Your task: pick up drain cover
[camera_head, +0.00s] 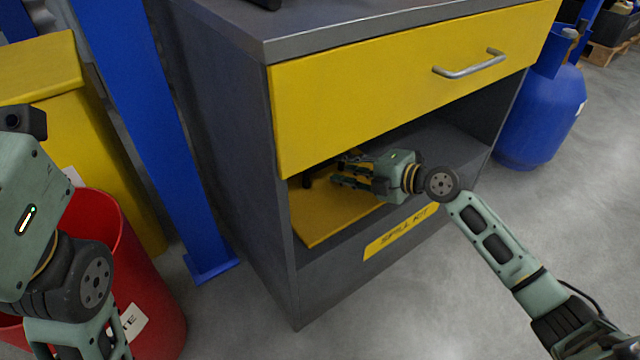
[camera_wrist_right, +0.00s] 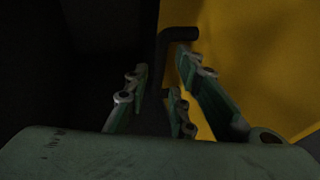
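The drain cover looks to be the flat yellow panel (camera_head: 325,220) lying in the open bay of the grey cabinet, below the drawer. In the right wrist view its yellow surface (camera_wrist_right: 245,60) fills the right side, and a dark bent handle (camera_wrist_right: 178,35) stands at its edge. My right gripper (camera_head: 342,170) reaches into the bay above the panel. In its wrist view the fingers (camera_wrist_right: 160,95) are apart, with the dark handle ahead of and partly between them; I cannot tell whether they touch it. My left arm shows at the left edge, its gripper out of frame.
The closed yellow drawer (camera_head: 420,85) overhangs the bay. The grey cabinet (camera_head: 225,130) has a low front lip with a yellow label (camera_head: 400,232). A blue post (camera_head: 145,130) and red bin (camera_head: 150,300) stand left, a blue gas cylinder (camera_head: 540,115) right.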

